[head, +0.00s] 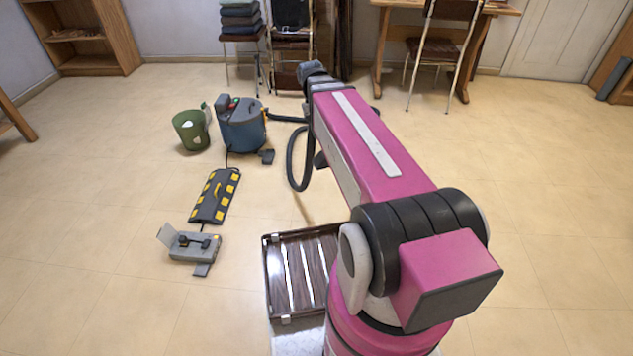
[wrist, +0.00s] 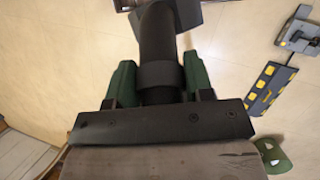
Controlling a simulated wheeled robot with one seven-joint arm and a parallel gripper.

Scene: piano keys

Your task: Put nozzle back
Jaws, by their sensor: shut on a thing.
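In the wrist view my gripper (wrist: 160,75), with green fingers, is shut on the nozzle (wrist: 158,40), a dark tube with a wider dark end piece at the top of the picture. The nozzle is held clear of any holder that I can make out. In the head view the blue-grey vacuum cleaner (head: 243,128) stands on the floor left of my arm. Its black hose (head: 291,160) loops from it toward my arm's far end. My gripper and most of the nozzle are hidden behind my arm there.
A green bin (head: 190,130) stands beside the vacuum. A brown slatted case (head: 293,273) lies near my base. Floor on the right is clear; chairs stand behind.

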